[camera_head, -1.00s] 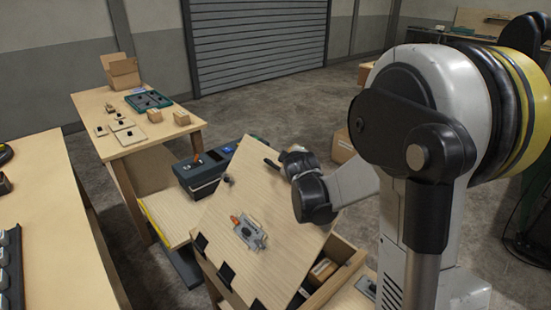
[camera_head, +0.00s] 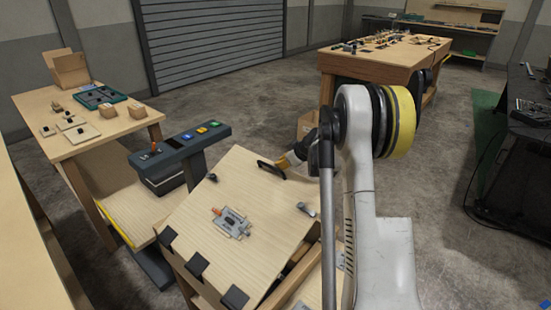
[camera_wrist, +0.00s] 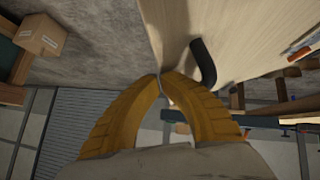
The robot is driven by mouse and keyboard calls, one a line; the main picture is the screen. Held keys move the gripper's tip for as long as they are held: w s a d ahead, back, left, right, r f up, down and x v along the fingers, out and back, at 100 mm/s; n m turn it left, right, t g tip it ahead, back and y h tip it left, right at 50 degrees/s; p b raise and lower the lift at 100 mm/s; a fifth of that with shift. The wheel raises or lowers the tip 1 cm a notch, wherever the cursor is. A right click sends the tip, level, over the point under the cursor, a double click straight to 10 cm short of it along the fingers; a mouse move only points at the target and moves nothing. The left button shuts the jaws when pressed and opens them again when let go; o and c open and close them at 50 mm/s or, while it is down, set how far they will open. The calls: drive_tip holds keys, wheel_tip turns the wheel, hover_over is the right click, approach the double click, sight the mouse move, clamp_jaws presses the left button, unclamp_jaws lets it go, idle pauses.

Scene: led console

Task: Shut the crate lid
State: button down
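The crate lid (camera_head: 215,190) is a pale wooden panel, hinged by black hinges along its lower-left edge. It stands tilted, partly open, with a gap into the crate (camera_head: 292,276) under its right edge. A black handle (camera_head: 270,169) is on the lid near its far edge, and a metal latch-like fitting (camera_head: 231,222) is on its face. My gripper (camera_head: 291,160) is at the lid's far right edge, just right of the handle. In the wrist view its yellow fingers (camera_wrist: 159,78) have their tips together with nothing visible between them; the handle (camera_wrist: 203,62) is beside the right finger.
A dark console (camera_head: 180,147) with coloured buttons stands left of the lid. A table (camera_head: 32,107) with small boxes and a green tray is at far left. A wooden workbench (camera_head: 340,62) is at the back. Open concrete floor lies behind the lid.

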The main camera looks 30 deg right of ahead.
drive_tip(key=w+d+f+m+y+b, duration=0.1)
drive_tip(key=d+f+y+b, duration=0.1)
drive_tip(key=f, duration=1.6)
drive_tip(key=shift+d+f+g+b, duration=0.25)
drive_tip(key=shift+d+g+b, duration=0.15)
drive_tip(key=shift+d+b, duration=0.5)
drive_tip(key=shift+d+f, duration=0.1)
drive_tip(key=shift+d, duration=0.05)
